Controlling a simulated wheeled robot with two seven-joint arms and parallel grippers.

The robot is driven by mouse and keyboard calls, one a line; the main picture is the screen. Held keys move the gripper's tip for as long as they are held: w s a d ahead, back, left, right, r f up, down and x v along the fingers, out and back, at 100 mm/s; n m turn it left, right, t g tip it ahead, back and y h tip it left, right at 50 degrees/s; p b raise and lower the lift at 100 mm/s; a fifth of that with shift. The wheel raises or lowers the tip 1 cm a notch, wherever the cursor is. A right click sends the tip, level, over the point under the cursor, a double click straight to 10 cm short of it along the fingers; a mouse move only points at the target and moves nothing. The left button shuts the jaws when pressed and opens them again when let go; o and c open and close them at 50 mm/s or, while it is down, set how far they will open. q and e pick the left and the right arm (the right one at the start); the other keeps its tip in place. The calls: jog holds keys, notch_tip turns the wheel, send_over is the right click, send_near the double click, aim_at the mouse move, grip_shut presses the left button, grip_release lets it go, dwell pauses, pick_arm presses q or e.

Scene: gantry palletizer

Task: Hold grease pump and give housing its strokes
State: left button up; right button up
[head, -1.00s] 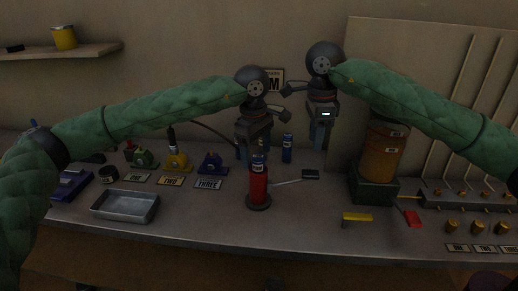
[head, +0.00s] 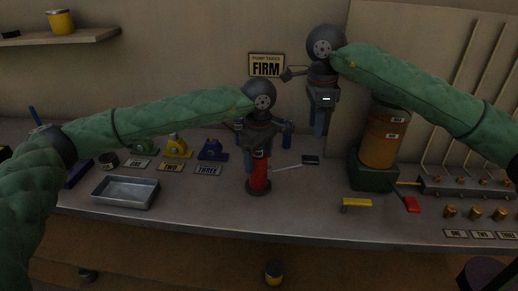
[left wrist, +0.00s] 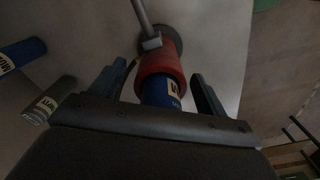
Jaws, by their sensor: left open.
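The red grease pump (head: 259,180) stands upright on the bench, its lever (head: 288,167) pointing right to a dark grip. My left gripper (head: 258,152) is above it, pointing down with its fingers around the pump's upper part. In the left wrist view, the pump's red body (left wrist: 160,64) and blue top (left wrist: 160,92) lie between the open fingers, with gaps at both sides. The green housing (head: 137,146), yellow housing (head: 176,148) and blue housing (head: 212,150) stand behind plates ONE, TWO and THREE. My right gripper (head: 321,128) hangs in the air at right; its finger gap is unclear.
A metal tray (head: 125,192) lies at front left. An orange drum (head: 381,140) on a green base stands right. A yellow-handled piece (head: 356,203) and red piece (head: 412,204) lie near the front edge. A sign (head: 266,66) on the wall reads FIRM.

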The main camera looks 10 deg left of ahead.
pick_arm(q)
jog(key=shift+c, duration=0.5)
jog(key=c, duration=1.4)
pick_arm(e)
jog(key=shift+f+m, duration=0.1)
jog(key=shift+m, duration=0.2)
jog(key=c, duration=0.7)
jog(key=shift+f+m, duration=0.35)
jog(key=shift+m, duration=0.15)
grip_shut()
jog(key=shift+f, duration=3.25)
